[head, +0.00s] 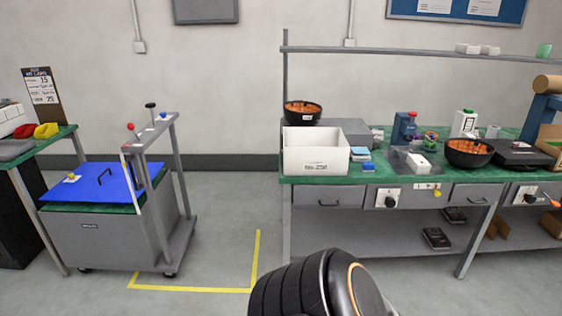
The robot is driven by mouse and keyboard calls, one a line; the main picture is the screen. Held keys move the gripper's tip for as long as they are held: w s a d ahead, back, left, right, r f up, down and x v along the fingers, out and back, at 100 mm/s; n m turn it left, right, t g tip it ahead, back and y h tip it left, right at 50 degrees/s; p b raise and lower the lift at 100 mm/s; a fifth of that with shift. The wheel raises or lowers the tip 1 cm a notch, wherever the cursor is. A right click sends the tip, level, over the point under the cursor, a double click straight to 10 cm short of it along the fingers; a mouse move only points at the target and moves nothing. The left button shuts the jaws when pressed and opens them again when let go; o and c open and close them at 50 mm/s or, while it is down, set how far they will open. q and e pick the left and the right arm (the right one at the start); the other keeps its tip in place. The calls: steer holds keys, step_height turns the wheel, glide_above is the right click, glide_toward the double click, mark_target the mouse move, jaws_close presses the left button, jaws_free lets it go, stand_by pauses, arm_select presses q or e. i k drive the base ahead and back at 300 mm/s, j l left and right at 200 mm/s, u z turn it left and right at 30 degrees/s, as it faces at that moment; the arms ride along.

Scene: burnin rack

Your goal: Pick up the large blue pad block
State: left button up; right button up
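Two small blue blocks lie on the green bench top just right of the white bin. The larger is a light blue pad block (360,154) with a pale layer showing. In front of it is a smaller, darker blue block (368,167) near the bench's front edge. They are too small to tell whether they touch. A wide flat blue panel (95,183) with a black handle lies on the cart at left. Neither gripper is in view; only a dark rounded part of me shows at the bottom centre.
The white bin (316,165) stands left of the pads on the green bench (310,181). A clear bag with a white item (418,162) lies to their right. Bowls (470,158) and bottles stand further along. The grey cart (100,235) is at left, with open floor between.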

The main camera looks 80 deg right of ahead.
mark_target(367, 167)
steer(key=z, duration=3.25)
steer(key=i+l+z, duration=0.15)
steer(key=i, duration=0.65)
steer(key=i+l+z, duration=0.15)
steer(key=i, duration=0.7)
